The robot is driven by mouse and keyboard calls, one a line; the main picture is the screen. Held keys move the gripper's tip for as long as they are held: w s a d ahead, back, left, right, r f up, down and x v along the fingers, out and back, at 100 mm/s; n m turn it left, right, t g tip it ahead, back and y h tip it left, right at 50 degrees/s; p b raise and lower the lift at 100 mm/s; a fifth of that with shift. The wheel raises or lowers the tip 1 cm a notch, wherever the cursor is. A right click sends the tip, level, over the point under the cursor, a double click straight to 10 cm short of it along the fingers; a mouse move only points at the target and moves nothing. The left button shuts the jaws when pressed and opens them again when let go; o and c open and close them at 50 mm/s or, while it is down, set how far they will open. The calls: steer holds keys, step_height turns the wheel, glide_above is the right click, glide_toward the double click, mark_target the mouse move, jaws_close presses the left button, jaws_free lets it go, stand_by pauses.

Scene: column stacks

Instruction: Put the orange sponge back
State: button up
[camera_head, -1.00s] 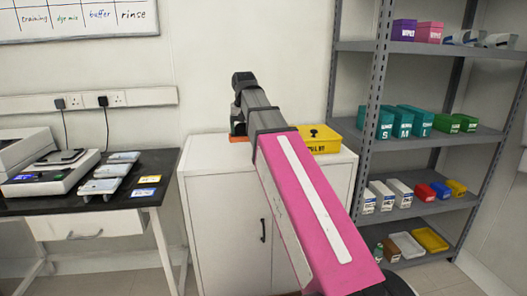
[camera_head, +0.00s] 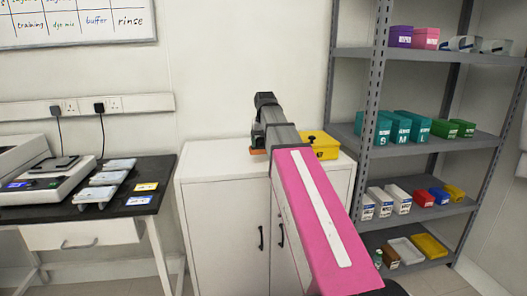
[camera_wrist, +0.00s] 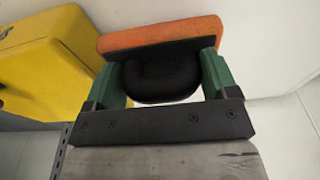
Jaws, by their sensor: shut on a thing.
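The orange sponge (camera_head: 257,151), a flat block with a black looped handle (camera_wrist: 160,88), is at the end of my arm in the head view. In the wrist view the sponge (camera_wrist: 160,36) lies beyond the green fingers. My gripper (camera_wrist: 160,76) is shut on the black handle, one finger on each side. In the head view the sponge is at the top of the white cabinet (camera_head: 215,162), left of the yellow box, and my arm hides part of it. I cannot tell whether it touches the cabinet top.
The yellow box (camera_head: 323,146) stands close to the right of my arm on the cabinet; it also shows at left in the wrist view (camera_wrist: 50,62). A grey shelf rack (camera_head: 376,100) with several boxes stands right. The cabinet top's left part is clear. A black-topped bench (camera_head: 150,172) stands left.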

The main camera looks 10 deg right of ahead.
mark_target(264, 150)
steer(key=shift+f, duration=1.9)
steer(key=o, duration=0.8)
steer(key=shift+f, duration=0.1)
step_height(264, 150, up, 12)
steer(key=s, duration=0.1)
steer(key=shift+s, duration=0.4)
